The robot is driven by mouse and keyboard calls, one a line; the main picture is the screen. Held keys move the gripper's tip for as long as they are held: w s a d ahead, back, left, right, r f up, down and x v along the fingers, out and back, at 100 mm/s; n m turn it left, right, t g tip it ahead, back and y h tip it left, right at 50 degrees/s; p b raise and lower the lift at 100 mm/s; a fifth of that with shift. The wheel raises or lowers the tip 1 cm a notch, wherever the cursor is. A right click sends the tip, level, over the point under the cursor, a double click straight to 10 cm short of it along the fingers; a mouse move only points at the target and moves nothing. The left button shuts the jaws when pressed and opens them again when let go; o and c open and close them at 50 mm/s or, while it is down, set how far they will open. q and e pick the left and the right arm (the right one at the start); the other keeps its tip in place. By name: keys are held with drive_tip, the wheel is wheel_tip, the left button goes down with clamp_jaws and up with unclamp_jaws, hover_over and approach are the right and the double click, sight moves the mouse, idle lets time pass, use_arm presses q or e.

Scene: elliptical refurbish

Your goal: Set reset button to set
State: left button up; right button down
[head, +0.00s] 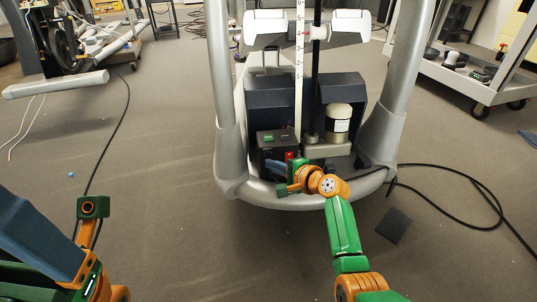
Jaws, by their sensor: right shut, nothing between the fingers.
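A small black box (272,147) sits low at the front of the elliptical machine. A green mark (269,137) is on its top. A small red switch (290,156) shows at its front right side, and I take it for the reset button; its position is too small to read. My right gripper (287,182) is shut and empty, just in front of and below the red switch. It partly covers the box's lower front, and I cannot tell whether it touches. My left arm is at the lower left, with an end part (92,207) far from the box; its fingers are not clear.
The elliptical's grey frame (230,150) rises on both sides of the box. A beige cylinder (338,122) stands right of it. A black cable (460,190) and a dark flat piece (394,225) lie on the floor at right. A wheeled cart (470,85) stands at upper right.

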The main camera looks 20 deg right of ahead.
drive_tip(key=shift+s, duration=0.35)
drive_tip(key=s+p, duration=0.5)
drive_tip(key=shift+a, duration=0.35)
idle(0.3)
